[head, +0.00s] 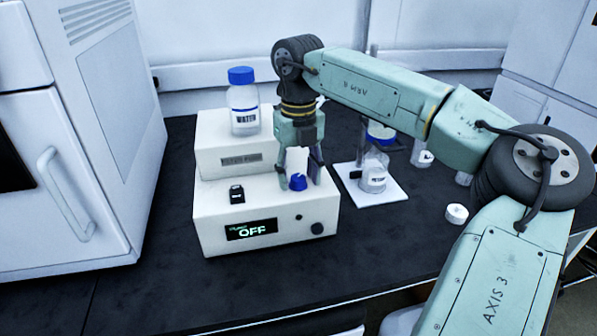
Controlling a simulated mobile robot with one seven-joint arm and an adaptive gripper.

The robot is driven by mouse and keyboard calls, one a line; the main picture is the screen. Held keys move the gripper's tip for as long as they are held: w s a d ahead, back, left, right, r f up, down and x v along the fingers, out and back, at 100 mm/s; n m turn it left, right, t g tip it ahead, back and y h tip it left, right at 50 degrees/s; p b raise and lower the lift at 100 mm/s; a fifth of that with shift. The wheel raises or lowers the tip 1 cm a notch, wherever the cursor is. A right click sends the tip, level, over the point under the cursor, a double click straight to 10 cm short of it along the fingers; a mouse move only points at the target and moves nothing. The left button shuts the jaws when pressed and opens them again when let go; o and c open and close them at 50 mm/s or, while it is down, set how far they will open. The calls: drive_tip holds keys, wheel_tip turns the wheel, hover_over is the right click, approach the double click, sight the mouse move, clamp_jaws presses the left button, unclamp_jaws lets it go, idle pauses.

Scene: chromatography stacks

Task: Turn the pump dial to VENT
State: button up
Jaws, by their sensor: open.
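The pump is a white stepped unit (210,225) on the dark bench. Its front display (251,230) reads OFF in green. A blue knob (298,183) sits on the lower step's top, and it looks like the dial. My gripper (299,176) points down over this knob, with its fingers apart on either side of it. I cannot tell whether the fingers touch it. Any markings around the knob, including VENT, cannot be made out. A black round knob (317,228) and a small dark button (298,217) are on the front face.
A blue-capped bottle labelled WATER (244,108) stands on the upper step. A small black block (236,193) sits on the lower step. Right of the pump are a flask (373,176) on a white stand base and a small white cap (456,213). A white cabinet stands left.

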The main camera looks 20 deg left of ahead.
drive_tip(key=shift+c, duration=0.3)
clamp_jaws()
idle(0.3)
drive_tip(key=n+p, duration=0.1)
drive_tip(key=n, duration=0.3)
drive_tip(key=shift+r+n, duration=0.1)
drive_tip(key=shift+n, duration=0.2)
drive_tip(key=n+p, duration=0.1)
drive_tip(key=n, duration=0.3)
drive_tip(key=shift+w+n, duration=0.1)
drive_tip(key=shift+n, duration=0.2)
drive_tip(key=n+p, duration=0.1)
drive_tip(key=n, duration=0.3)
drive_tip(key=shift+n, duration=0.3)
drive_tip(key=shift+w+n+p, duration=0.1)
drive_tip(key=shift+n+p, duration=0.3)
drive_tip(key=shift+n, duration=1.7)
